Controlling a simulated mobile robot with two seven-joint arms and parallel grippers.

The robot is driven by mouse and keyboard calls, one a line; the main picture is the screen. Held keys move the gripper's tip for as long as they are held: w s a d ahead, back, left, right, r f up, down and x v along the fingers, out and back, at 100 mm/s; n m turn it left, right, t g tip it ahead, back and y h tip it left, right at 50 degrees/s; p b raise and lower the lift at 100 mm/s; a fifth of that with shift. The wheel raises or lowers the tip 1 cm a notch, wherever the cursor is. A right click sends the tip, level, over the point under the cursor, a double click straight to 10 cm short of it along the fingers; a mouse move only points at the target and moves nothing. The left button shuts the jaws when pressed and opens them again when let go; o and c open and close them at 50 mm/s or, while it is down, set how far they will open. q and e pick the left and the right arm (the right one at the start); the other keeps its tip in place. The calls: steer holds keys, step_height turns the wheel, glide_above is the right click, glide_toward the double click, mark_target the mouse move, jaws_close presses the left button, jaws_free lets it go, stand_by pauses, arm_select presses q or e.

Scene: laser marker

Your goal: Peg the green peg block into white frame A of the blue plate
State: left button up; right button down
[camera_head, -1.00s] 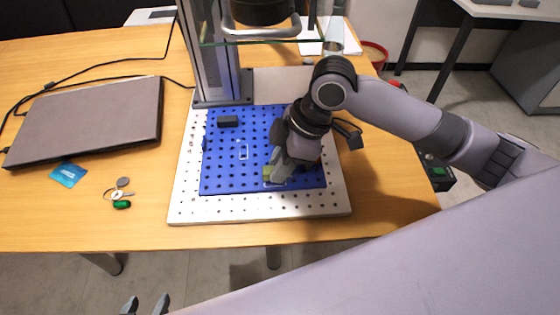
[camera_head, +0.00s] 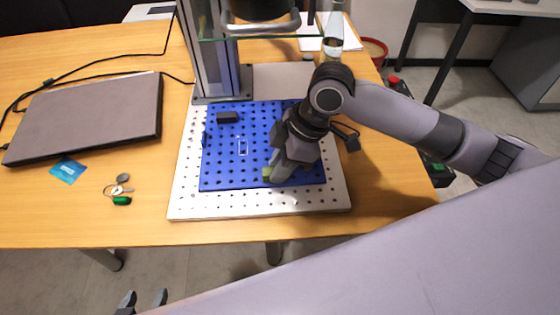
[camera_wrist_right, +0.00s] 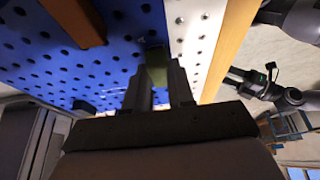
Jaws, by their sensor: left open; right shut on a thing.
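The blue plate (camera_head: 222,172) with its grid of holes lies on a pale perforated base. One white frame outline (camera_head: 242,146) is visible on it, left of my right gripper; I cannot read a letter on it. My right gripper (camera_head: 272,174) points down over the plate's front part, shut on the green peg block (camera_head: 267,174). In the right wrist view the green peg block (camera_wrist_right: 157,72) sits between the two fingers (camera_wrist_right: 160,88). Its lower end and any pegs are hidden. My left gripper (camera_head: 145,298) is open and empty at the bottom edge, away from the table.
A small black block (camera_head: 228,118) is on the plate's back left. The laser column (camera_head: 212,60) stands behind, its head above. A laptop (camera_head: 85,118), blue card (camera_head: 68,171) and keys (camera_head: 118,190) lie left on the table. The plate's left half is mostly clear.

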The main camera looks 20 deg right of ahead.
steer(key=shift+f, duration=0.35)
steer(key=c, duration=0.9)
jaws_free()
steer(key=p+v, duration=0.1)
steer(key=v, duration=0.6)
